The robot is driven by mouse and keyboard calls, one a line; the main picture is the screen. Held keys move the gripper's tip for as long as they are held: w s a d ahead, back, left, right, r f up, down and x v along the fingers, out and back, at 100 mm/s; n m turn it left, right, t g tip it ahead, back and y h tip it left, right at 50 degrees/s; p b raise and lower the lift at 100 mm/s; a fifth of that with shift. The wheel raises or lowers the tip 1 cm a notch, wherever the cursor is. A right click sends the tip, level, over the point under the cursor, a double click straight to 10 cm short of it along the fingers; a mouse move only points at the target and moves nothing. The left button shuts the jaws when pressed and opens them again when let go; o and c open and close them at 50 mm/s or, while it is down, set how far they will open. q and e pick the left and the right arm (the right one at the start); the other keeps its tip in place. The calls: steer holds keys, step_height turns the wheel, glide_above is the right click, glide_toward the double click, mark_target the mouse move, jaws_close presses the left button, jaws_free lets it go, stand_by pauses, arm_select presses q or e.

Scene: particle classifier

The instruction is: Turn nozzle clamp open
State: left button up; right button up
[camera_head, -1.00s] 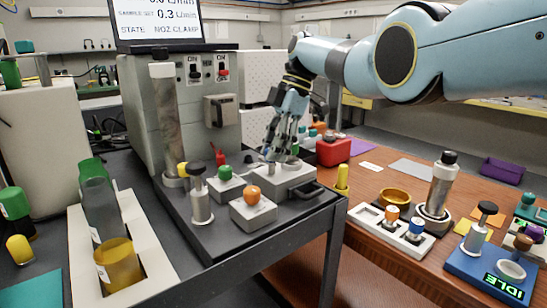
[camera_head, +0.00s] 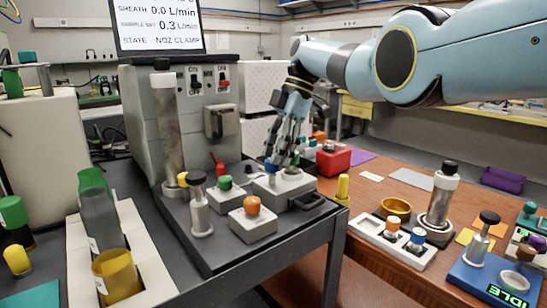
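The monitor (camera_head: 158,25) reads "STATE NOZ CLAMP". A light grey block (camera_head: 283,188) with a black loop handle (camera_head: 308,201) stands on the dark bench in front of the grey machine; I cannot tell for sure that it is the nozzle clamp. My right gripper (camera_head: 283,160) reaches down from the upper right, its fingertips at the top of this block. A small blue part (camera_head: 271,165) shows at the fingertips, partly hidden. I cannot tell whether the fingers are closed on it. My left gripper is not in view.
Blocks with a green knob (camera_head: 225,183) and an orange knob (camera_head: 252,205) stand close by. A metal post with a black cap (camera_head: 200,210) is at the left. A yellow post (camera_head: 342,187) and a red box (camera_head: 333,160) are at the right. Switches (camera_head: 224,80) are on the machine (camera_head: 140,120).

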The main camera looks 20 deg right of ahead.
steer(key=s+v, duration=0.1)
steer(key=v, duration=0.9)
steer(key=shift+w+r, duration=0.2)
steer(key=shift+w, duration=0.2)
steer(key=shift+d+f, duration=0.1)
